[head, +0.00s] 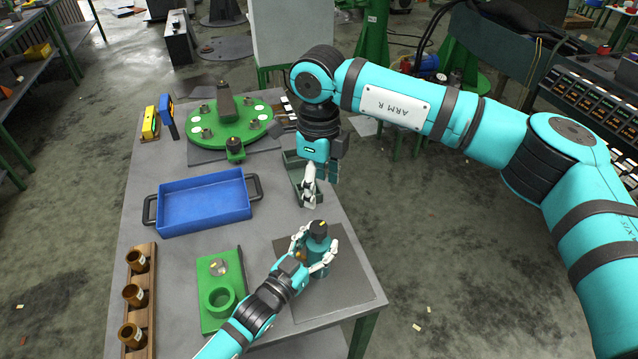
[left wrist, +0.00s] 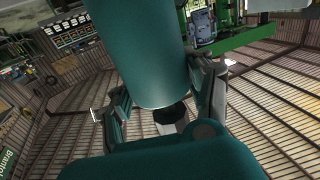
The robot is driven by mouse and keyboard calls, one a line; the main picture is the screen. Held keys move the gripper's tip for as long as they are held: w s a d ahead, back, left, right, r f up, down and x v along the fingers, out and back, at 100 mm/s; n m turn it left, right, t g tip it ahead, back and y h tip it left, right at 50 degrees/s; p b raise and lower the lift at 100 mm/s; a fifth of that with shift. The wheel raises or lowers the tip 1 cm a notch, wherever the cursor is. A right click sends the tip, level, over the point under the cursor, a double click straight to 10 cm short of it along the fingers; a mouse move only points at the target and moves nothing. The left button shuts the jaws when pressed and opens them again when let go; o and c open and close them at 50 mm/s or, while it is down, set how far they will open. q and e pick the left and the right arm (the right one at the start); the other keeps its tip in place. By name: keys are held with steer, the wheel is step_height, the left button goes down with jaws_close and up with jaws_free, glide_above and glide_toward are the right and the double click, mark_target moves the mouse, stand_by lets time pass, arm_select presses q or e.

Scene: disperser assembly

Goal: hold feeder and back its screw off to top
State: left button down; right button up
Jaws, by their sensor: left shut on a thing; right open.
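The feeder is a teal cylinder (head: 317,244) at the front right of the table, standing roughly upright with a dark cap, apparently its screw (head: 319,228), on top. My left gripper (head: 318,262) is shut around the feeder's body. In the left wrist view the teal body (left wrist: 150,50) lies between the fingers, with a dark knob (left wrist: 175,112) at its end. My right gripper (head: 308,200) is open and empty, pointing down, behind and above the feeder and apart from it. The screw's thread is hidden.
A dark mat (head: 345,285) lies around the feeder. A grey-green bin (head: 290,165) is behind my right gripper. A blue tray (head: 205,203), a green fixture (head: 212,265), a wooden rack (head: 150,260) of brown cups and a green round plate (head: 205,130) occupy the left and back.

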arm_select(q)
steer(key=shift+c, duration=1.8)
jaws_free()
